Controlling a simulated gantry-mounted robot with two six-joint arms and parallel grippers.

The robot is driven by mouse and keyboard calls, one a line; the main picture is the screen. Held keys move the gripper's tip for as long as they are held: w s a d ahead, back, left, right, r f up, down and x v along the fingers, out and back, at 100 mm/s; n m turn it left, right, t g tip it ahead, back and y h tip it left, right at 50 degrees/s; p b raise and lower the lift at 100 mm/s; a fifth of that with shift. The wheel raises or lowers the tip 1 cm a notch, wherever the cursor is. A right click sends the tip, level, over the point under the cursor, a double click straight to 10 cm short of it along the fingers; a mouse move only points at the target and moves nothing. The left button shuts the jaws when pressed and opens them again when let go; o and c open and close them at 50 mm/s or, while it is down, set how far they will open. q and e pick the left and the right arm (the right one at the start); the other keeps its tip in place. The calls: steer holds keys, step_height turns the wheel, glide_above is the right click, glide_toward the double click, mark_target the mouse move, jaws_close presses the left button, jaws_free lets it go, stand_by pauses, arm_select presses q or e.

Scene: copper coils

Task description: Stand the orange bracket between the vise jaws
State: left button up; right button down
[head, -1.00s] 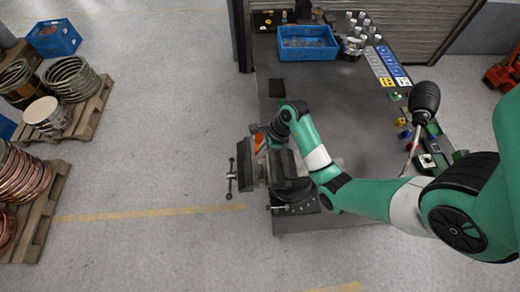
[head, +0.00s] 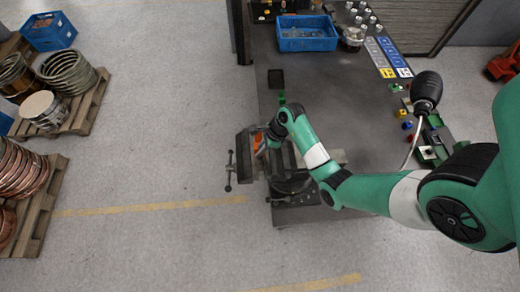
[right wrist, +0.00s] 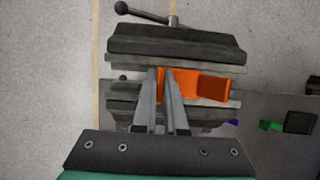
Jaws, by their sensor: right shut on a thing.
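The orange bracket (head: 258,141) is at the vise jaws; it also shows in the right wrist view (right wrist: 182,84), with a darker face on its right end. My right gripper (right wrist: 161,72) is shut on its left part. The vise (head: 243,157) stands at the table's left edge. In the right wrist view, the bracket lies across the gap between the far jaw (right wrist: 175,42) and the near jaw (right wrist: 212,101). I cannot tell whether it touches either jaw or how deep it sits. My left gripper is not in view.
The grey table (head: 335,105) is mostly clear in the middle. A blue bin (head: 308,42) stands at its back, and a small dark tray (head: 276,79) lies behind the vise. Small coloured parts line the right edge. Pallets with coils (head: 28,200) stand on the floor at left.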

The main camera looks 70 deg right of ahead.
steer(key=shift+p, duration=0.7)
stand_by(0.6)
steer(key=shift+f, duration=0.15)
stand_by(0.4)
steer(key=shift+f+b, duration=0.35)
steer(key=shift+f, duration=0.15)
steer(key=shift+f, duration=0.45)
steer(key=shift+f, duration=0.4)
stand_by(1.2)
steer(key=c, duration=0.9)
jaws_free()
